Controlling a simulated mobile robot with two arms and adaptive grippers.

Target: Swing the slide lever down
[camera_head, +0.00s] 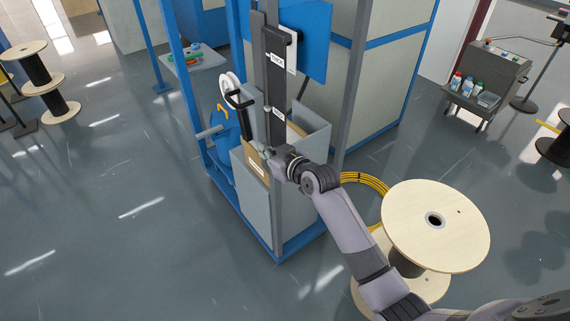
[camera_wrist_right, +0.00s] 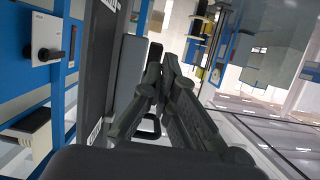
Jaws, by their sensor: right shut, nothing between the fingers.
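A dark upright slide column (camera_head: 276,75) with white labels stands on the grey and blue machine. A black lever with a loop handle (camera_head: 238,98) sticks out on its left side, and its loop end is raised. In the right wrist view a black loop (camera_wrist_right: 149,131) shows partly behind my fingers. My right gripper (camera_head: 265,149) is at the lower part of the column, below and right of the loop handle. In the right wrist view my right gripper (camera_wrist_right: 163,66) has its fingers together and empty. Whether it touches the lever I cannot tell. My left gripper is out of view.
A grey box (camera_head: 256,208) forms the machine's front below my gripper. A large wooden cable spool (camera_head: 432,215) stands close to my right arm, with a yellow cable coil (camera_head: 362,182) behind it. Open floor lies to the left.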

